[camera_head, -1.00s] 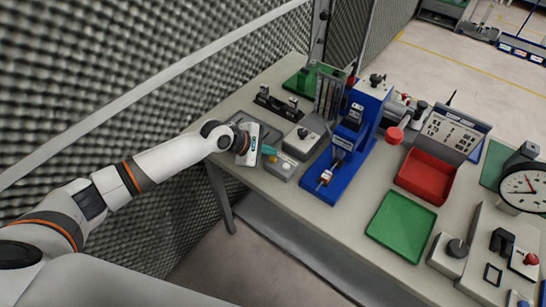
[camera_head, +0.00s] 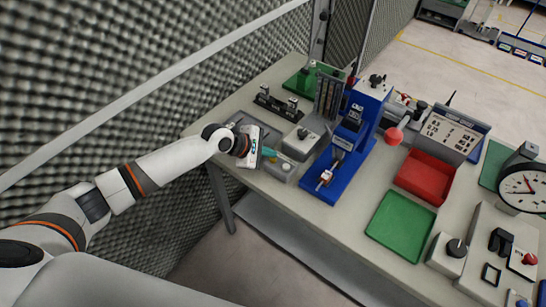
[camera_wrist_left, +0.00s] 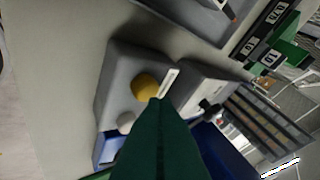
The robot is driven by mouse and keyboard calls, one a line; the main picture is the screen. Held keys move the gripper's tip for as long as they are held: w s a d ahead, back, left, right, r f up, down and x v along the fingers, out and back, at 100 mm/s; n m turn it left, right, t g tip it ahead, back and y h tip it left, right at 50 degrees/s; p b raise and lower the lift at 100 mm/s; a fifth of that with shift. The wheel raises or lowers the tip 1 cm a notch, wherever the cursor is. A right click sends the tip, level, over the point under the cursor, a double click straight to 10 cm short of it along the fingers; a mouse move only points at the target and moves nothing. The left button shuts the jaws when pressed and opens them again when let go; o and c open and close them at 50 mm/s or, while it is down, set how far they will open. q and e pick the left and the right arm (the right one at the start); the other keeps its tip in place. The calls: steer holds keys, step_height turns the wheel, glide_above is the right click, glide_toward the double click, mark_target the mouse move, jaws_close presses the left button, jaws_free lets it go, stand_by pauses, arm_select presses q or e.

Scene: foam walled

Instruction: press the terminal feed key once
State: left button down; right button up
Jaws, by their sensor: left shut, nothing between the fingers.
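A small grey box (camera_head: 284,172) stands near the front-left edge of the bench, beside the blue press. In the left wrist view the same grey box (camera_wrist_left: 118,90) carries a round yellow button (camera_wrist_left: 145,85) and a smaller pale button (camera_wrist_left: 126,122). I cannot read a label that names the feed key. My left gripper (camera_head: 270,152) is shut and empty, its teal fingers just above the box. In the left wrist view the tips of my left gripper (camera_wrist_left: 158,102) end close to the yellow button; whether they touch it I cannot tell. My right gripper is not in view.
A blue press (camera_head: 340,150) stands right of the box. A grey box with a dark knob (camera_head: 302,140) is just behind. A green tray (camera_head: 400,226) and a red bin (camera_head: 426,176) lie further right.

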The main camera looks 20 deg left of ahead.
arm_select(q)
steer(key=shift+f, duration=0.6)
stand_by(0.4)
steer(key=shift+r, duration=0.1)
steer(key=shift+r+p, duration=0.9)
steer(key=shift+p, duration=0.25)
step_height(320, 180, up, 5)
steer(key=p, duration=0.6)
stand_by(0.6)
